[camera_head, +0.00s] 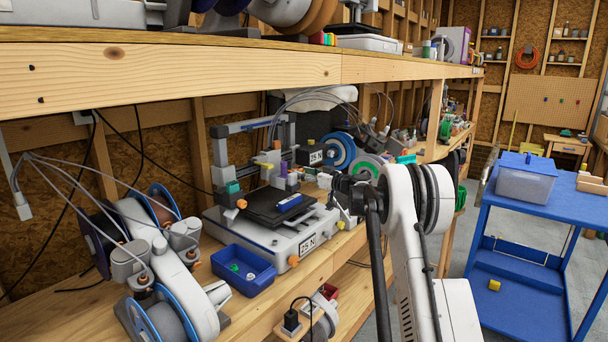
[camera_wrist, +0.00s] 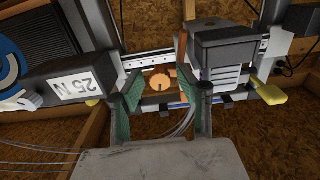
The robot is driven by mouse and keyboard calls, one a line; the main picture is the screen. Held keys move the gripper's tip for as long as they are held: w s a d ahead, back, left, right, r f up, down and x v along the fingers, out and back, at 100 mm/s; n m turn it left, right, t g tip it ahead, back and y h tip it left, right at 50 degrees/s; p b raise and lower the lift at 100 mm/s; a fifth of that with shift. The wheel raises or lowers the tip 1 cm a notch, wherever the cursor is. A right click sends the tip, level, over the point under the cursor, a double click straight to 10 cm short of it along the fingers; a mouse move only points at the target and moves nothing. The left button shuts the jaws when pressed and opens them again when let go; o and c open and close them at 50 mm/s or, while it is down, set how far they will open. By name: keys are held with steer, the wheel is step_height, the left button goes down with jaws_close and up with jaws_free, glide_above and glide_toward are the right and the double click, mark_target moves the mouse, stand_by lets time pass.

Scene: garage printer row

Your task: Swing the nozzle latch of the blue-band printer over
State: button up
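A printer (camera_head: 265,235) with a white base and dark bed stands on the bench, a "25 N" label on its front.
A blue object (camera_head: 290,202) lies on the printer bed. A blue bin (camera_head: 243,268) and a spool unit (camera_head: 160,250) stand left of the printer. A wooden shelf (camera_head: 200,70) runs overhead. A blue cart (camera_head: 520,245) stands across the aisle.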

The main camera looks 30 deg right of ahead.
jaws_close()
steer(key=shift+d+f+m, duration=0.1)
steer(key=shift+m, duration=0.2)
steer(key=f+m+b, duration=0.1)
steer(key=m, duration=0.1)
steer(key=d+f+m+b, duration=0.1)
steer(key=m, duration=0.1)
steer(key=m+b, duration=0.2)
steer(key=shift+w+d+f, duration=0.15)
steer(key=shift+w+f, duration=0.25)
steer(key=m, duration=0.1)
steer(key=f+m+b, duration=0.1)
steer(key=m, duration=0.1)
steer(key=shift+d+f+m, duration=0.1)
steer(key=shift+f+m, duration=0.2)
steer(key=shift+f+m+b, duration=0.35)
steer(key=shift+m+b, duration=0.1)
steer(key=shift+m, duration=0.4)
steer(key=shift+f+m+b, duration=0.35)
steer(key=shift+m+b, duration=0.1)
steer(key=shift+m, duration=0.4)
